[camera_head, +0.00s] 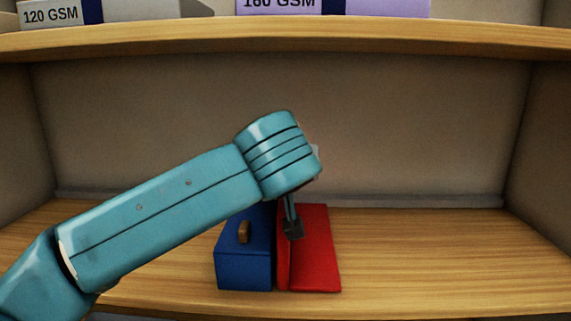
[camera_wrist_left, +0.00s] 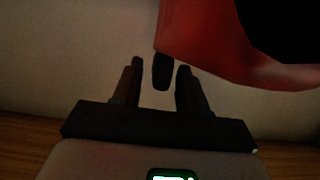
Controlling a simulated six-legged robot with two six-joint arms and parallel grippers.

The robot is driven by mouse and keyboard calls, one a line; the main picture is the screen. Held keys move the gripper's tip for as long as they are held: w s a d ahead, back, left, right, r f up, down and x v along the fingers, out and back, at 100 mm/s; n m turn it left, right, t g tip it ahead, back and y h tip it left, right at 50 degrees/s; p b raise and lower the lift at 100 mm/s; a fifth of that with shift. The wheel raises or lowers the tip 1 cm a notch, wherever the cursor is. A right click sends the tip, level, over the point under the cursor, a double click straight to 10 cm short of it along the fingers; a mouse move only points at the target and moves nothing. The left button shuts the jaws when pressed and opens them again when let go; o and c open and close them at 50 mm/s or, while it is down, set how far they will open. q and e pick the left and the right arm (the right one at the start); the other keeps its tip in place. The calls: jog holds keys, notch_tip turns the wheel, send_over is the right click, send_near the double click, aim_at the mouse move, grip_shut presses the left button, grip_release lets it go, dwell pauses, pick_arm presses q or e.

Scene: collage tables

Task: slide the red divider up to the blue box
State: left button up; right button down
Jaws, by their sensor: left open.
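The red divider (camera_head: 315,260) stands on the wooden shelf, with an upright plate on its left and a flat base reaching right. The blue box (camera_head: 243,270) with a brown knob stands just left of it. Only a narrow dark line shows between them; I cannot tell if they touch. The red divider (camera_wrist_left: 215,40) fills the upper right there. My forearm and wrist hide part of the area behind. My right gripper is not in view.
The wooden shelf (camera_head: 430,250) is clear right of the red divider. An upper shelf (camera_head: 400,38) runs overhead, holding a grey box (camera_head: 50,14) marked 120 GSM and a purple box (camera_head: 390,8) marked 160 GSM. Side walls close the bay at both ends.

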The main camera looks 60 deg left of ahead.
pick_arm(q)
jog(key=p+v, duration=0.4)
jog(key=v, duration=1.2)
jog(key=shift+r, duration=0.2)
jog(key=shift+s+d, duration=0.1)
